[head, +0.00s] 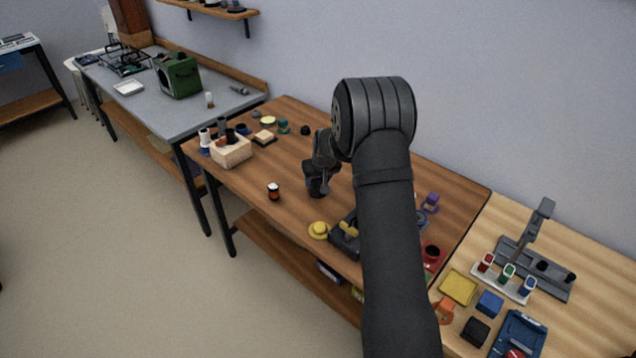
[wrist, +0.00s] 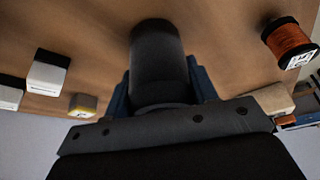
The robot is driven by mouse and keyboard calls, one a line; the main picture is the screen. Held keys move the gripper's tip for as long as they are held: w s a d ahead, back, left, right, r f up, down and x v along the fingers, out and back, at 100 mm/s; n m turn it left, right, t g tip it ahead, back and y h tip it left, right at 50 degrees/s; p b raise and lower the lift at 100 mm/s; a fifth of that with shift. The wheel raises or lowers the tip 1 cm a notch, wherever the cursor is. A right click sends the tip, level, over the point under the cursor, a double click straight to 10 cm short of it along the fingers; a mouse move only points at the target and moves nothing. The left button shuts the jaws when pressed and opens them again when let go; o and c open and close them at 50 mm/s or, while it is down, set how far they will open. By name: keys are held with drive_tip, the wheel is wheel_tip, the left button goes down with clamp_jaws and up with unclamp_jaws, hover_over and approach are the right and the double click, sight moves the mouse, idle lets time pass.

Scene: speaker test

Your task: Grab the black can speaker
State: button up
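The black can speaker (wrist: 156,60) is a plain dark cylinder in the middle of the wrist view. My gripper (wrist: 158,68) has one dark blue finger on each side of it, and both fingers appear to press against its sides. Its lower end is hidden close to the palm. In the head view, my gripper (head: 318,182) is low over the middle of the brown table. There the speaker is hard to tell from the dark fingers, and I cannot tell whether it touches the table.
A copper-coloured spool (wrist: 290,42) lies at the upper right of the wrist view. A white-and-black block (wrist: 48,72) and a small yellow-and-grey block (wrist: 83,105) are at the left. A wooden box (head: 231,151) and a yellow round object (head: 319,230) share the brown table (head: 300,145).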

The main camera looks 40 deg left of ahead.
drive_tip(key=c, duration=0.3)
drive_tip(key=shift+r, duration=0.1)
